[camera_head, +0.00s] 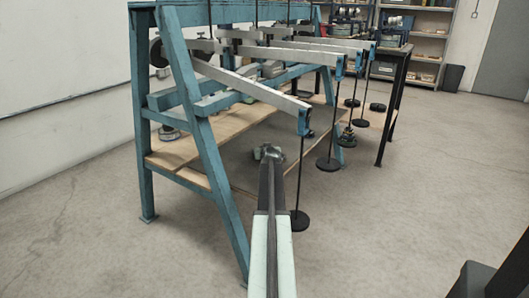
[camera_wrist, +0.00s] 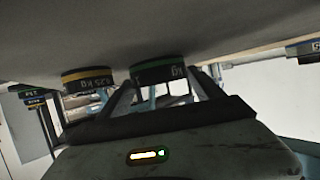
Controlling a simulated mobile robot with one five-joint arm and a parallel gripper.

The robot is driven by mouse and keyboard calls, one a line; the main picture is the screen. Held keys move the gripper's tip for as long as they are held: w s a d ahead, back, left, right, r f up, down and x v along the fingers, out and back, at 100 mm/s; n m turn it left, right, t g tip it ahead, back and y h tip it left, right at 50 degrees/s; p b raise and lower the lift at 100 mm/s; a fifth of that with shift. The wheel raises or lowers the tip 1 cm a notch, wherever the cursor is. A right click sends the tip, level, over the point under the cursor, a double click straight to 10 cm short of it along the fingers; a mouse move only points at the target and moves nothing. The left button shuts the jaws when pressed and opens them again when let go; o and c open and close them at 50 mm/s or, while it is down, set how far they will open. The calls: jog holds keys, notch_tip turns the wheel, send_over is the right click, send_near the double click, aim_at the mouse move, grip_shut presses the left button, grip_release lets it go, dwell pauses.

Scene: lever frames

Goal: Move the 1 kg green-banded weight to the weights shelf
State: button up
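The green-banded weight (camera_wrist: 158,72) is a dark disc with a green stripe and lettering that reads upside down in the wrist view. It appears to rest against the pale grey surface filling the top of that view. My gripper (camera_wrist: 160,88) has its two fingers spread apart, pointing at the weight, one to each side of it. I see no clear grip on it. In the head view my gripper (camera_head: 268,153) is at the end of my outstretched arm, by the blue frame. The green-banded weight is not clearly visible there.
A yellow-banded weight (camera_wrist: 87,80) is close to the left finger in the wrist view. The blue lever frame (camera_head: 205,130) has sloping bars, hanging rods and a wooden lower shelf (camera_head: 215,125). Metal shelving (camera_head: 430,35) stands at the back. The floor at right is mostly clear.

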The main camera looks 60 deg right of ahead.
jog(key=shift+o, duration=0.7)
jog(key=shift+r+p, duration=1.05)
jog(key=p+v, duration=0.1)
jog(key=v, duration=0.2)
jog(key=p+v, duration=0.1)
jog(key=v, duration=0.3)
jog(key=p+v, duration=0.1)
jog(key=v, duration=0.3)
jog(key=shift+s+a+f+p, duration=0.2)
jog(key=shift+f+p, duration=0.1)
jog(key=shift+s+a, duration=0.15)
